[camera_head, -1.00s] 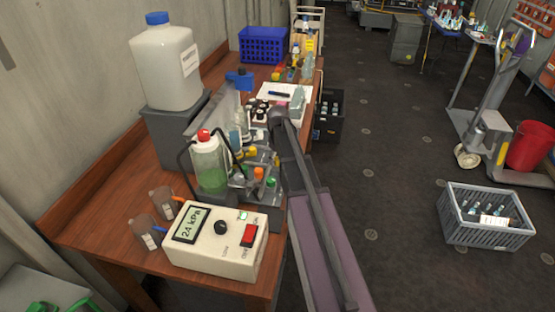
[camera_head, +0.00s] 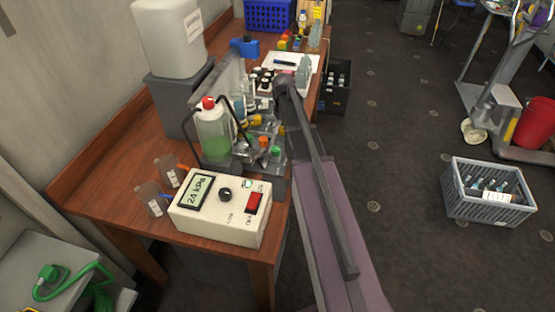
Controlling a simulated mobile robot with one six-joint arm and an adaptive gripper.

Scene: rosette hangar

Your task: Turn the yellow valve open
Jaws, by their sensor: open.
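On the wooden bench, a grey manifold (camera_head: 238,172) stands behind the pressure meter, with small coloured knobs along it. One small yellow knob (camera_head: 257,120) shows near its back, and an orange knob (camera_head: 264,142) and a green knob (camera_head: 275,151) show at its front. The yellow part is too small to tell which way its handle is turned. My arm reaches from the bottom to the manifold's right side. Its far end bends down there, and I cannot make out my gripper among the fittings and my own arm.
A cream meter (camera_head: 218,208) reading 24 kPa sits at the bench front. A bottle of green liquid (camera_head: 214,133) with a red cap stands beside the manifold. A grey crate (camera_head: 487,192) stands on the floor at right, with open floor between.

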